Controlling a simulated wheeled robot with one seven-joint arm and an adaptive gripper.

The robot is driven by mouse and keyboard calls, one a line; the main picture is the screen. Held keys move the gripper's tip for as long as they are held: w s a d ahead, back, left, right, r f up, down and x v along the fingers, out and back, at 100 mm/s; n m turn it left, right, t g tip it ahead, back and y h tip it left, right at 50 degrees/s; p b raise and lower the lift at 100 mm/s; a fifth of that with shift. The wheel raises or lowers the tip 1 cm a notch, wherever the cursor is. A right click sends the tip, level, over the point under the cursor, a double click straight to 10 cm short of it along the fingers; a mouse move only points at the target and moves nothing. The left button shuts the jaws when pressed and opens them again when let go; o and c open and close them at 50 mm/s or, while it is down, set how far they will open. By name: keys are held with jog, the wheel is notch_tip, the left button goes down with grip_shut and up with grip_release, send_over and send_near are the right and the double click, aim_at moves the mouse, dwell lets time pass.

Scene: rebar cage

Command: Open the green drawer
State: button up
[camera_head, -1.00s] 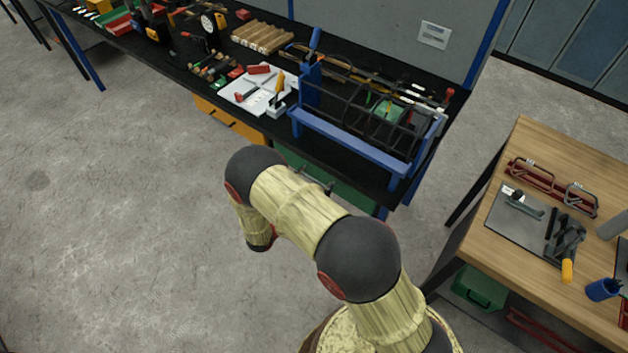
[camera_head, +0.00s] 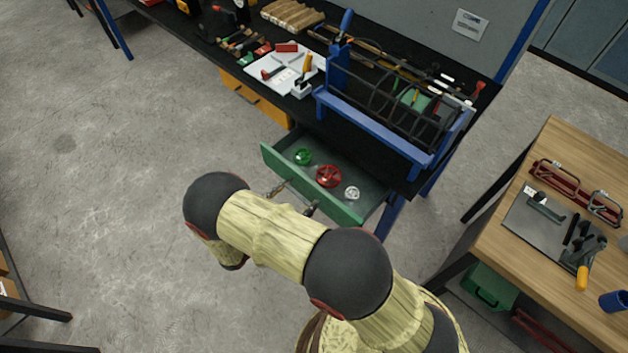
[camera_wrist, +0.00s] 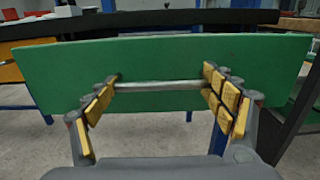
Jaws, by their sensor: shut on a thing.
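The green drawer (camera_head: 340,208) stands well out from under the black workbench, and its inside shows in the head view. Its green front panel (camera_wrist: 160,60) fills the middle of the wrist view. A grey bar handle (camera_wrist: 160,86) crosses that panel. My gripper (camera_wrist: 162,85) is shut on the handle, with one yellow-padded finger at each end of the bar. In the head view my arm hides most of the gripper and part of the drawer front.
A green wheel (camera_head: 303,157), a red wheel (camera_head: 328,176) and a pale wheel (camera_head: 352,193) lie in the drawer. A blue frame with a dark rebar cage (camera_head: 395,95) stands on the bench above. A wooden table (camera_head: 560,170) is at right.

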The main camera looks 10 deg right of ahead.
jog(key=v, duration=0.8)
jog(key=shift+s+f, duration=0.1)
jog(key=shift+s, duration=0.05)
jog(key=o, duration=1.7)
jog(key=shift+c, duration=0.2)
jog(key=shift+a, duration=0.1)
jog(key=v, duration=1.1)
jog(key=shift+s+a, duration=0.2)
jog(key=shift+a, duration=0.15)
